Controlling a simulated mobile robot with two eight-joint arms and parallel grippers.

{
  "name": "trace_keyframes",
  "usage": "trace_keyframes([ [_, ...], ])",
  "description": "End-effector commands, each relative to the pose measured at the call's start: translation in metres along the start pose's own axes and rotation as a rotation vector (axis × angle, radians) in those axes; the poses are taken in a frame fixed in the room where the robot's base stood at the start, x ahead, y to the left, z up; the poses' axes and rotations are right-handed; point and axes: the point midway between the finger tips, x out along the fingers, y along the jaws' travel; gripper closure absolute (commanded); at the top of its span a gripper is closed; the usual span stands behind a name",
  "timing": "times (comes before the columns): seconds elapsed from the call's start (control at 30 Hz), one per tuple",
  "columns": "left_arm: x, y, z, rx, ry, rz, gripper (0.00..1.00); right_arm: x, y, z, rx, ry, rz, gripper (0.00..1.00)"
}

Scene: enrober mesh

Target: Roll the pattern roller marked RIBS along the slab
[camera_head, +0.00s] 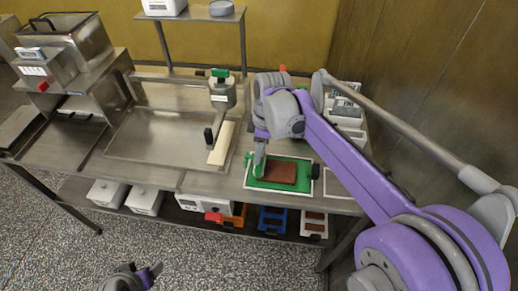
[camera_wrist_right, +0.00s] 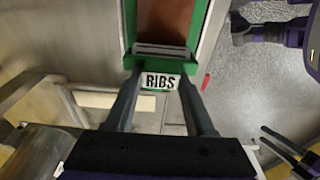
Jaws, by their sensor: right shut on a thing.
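The brown slab (camera_head: 275,173) lies on a green mat (camera_head: 252,184) at the front right of the steel bench. The slab also shows at the top of the right wrist view (camera_wrist_right: 150,14). My right gripper (camera_head: 259,168) is over the slab's left end. It is shut on the pattern roller, whose white plate reads RIBS (camera_wrist_right: 160,81) between the two fingers. A grey ridged part (camera_wrist_right: 160,50) shows beside the slab's near end; whether it touches the slab is unclear. My left gripper (camera_head: 145,275) is low at the bottom, away from the bench, empty with fingers apart.
A sunken steel tray (camera_head: 135,148) fills the middle of the bench. A pot with a green top (camera_head: 222,92) and a cream strip (camera_head: 221,143) are left of the mat. A black knob (camera_head: 316,171) is at the mat's right edge. White containers (camera_head: 348,115) stand behind.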

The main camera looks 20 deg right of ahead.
Motion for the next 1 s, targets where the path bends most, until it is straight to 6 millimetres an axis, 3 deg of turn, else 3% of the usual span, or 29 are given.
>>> trace_keyframes([
  [1.0, 0.0040, 0.0000, 0.0037, 0.000, -0.003, 0.000, 0.25, 0.0078, 0.0000, 0.0012, 0.000, 0.000, 0.000, 0.95],
])
